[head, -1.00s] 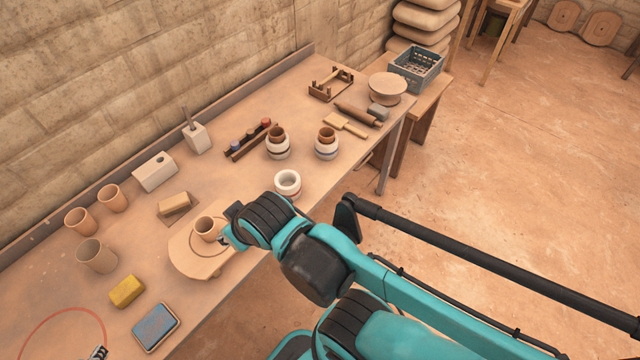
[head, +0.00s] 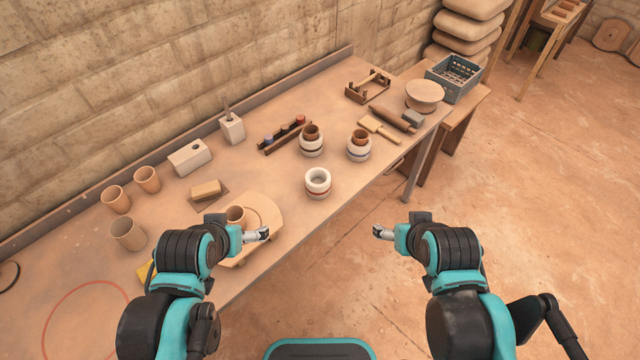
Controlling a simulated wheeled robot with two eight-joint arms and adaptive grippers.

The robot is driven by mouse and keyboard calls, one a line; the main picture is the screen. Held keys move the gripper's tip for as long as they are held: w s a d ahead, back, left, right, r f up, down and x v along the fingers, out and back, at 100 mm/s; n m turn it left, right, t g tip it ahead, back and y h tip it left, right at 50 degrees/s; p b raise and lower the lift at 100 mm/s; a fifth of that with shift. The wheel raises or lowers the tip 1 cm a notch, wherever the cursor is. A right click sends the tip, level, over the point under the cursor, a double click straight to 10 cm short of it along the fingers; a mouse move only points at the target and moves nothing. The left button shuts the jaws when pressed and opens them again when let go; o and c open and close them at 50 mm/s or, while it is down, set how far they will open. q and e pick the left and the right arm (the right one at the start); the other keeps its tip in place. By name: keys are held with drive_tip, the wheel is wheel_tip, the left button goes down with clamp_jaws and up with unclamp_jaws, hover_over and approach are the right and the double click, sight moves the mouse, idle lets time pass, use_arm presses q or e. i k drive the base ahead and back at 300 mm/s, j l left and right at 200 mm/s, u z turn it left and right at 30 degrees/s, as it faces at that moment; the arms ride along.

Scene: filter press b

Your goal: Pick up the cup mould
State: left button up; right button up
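A white, round, hollow mould (head: 318,183) with a reddish band stands upright and empty near the table's front edge. Behind it stand two similar white moulds, the left one (head: 311,147) with a dark band and the right one (head: 358,151); each has a brown cup in its top. My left gripper (head: 264,233) is over the round-ended wooden board, left of and nearer than the empty mould, apart from it. My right gripper (head: 379,232) is over the floor, right of the mould, touching nothing. Both fingertips are too small to tell open from shut.
The wooden board (head: 268,212) carries a clay cup (head: 236,215), partly behind my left arm. Several clay cups (head: 128,233) stand at the left. A rack (head: 285,136), a mallet (head: 379,129) and a rolling pin (head: 391,117) lie farther back. Floor is clear at the right.

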sight(317, 180)
drive_tip(key=i+l+u, duration=0.1)
drive_tip(key=i+l, duration=0.15)
drive_tip(key=i+l+u, duration=0.1)
drive_tip(key=i+l, duration=0.15)
drive_tip(key=l, duration=0.25)
drive_tip(key=i+l+u, duration=0.1)
drive_tip(key=l, duration=0.3)
drive_tip(key=i, duration=0.1)
